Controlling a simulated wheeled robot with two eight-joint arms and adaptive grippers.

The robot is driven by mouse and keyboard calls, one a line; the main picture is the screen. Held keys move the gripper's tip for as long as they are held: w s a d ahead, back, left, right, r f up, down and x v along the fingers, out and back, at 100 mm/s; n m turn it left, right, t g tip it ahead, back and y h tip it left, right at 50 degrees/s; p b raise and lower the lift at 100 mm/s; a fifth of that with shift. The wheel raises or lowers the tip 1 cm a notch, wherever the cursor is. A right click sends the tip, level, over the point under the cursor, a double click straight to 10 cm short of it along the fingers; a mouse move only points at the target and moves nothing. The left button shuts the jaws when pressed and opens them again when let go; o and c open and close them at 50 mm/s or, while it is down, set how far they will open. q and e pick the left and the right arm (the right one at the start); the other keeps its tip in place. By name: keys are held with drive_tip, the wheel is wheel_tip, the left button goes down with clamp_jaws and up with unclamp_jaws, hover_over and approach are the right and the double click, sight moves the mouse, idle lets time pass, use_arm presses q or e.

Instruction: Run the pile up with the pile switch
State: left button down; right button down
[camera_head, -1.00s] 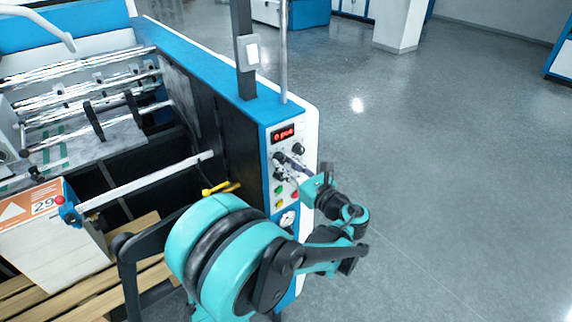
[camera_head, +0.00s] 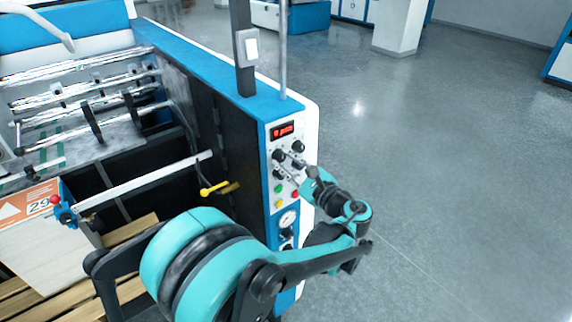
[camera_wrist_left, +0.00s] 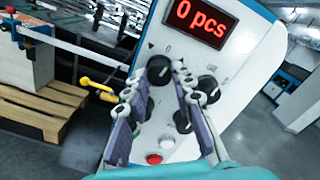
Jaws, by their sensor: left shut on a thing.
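The control panel (camera_head: 284,200) is on the blue-and-white end of the machine. The pile switch, an upper-left black knob (camera_wrist_left: 160,70) with a down arrow and 0 printed above it, sits under a red display (camera_wrist_left: 200,22) reading "0 pcs". My left gripper (camera_wrist_left: 157,78) has one finger on each side of this knob and is shut on it. In the head view the left gripper (camera_head: 309,173) is at the panel's right edge. My right gripper is not in view.
Other black knobs (camera_wrist_left: 208,88) are close beside the fingers, with a red button (camera_wrist_left: 153,159) below. A yellow-handled lever (camera_head: 214,189) sticks out left of the panel. A pale stack (camera_head: 35,245) stands on a wooden pallet. Floor to the right is clear.

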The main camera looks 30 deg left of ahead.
use_arm(q)
drive_tip(key=shift+n, duration=0.8)
drive_tip(key=c, duration=1.3)
unclamp_jaws()
drive_tip(key=shift+o, duration=0.2)
drive_tip(key=v, duration=1.2)
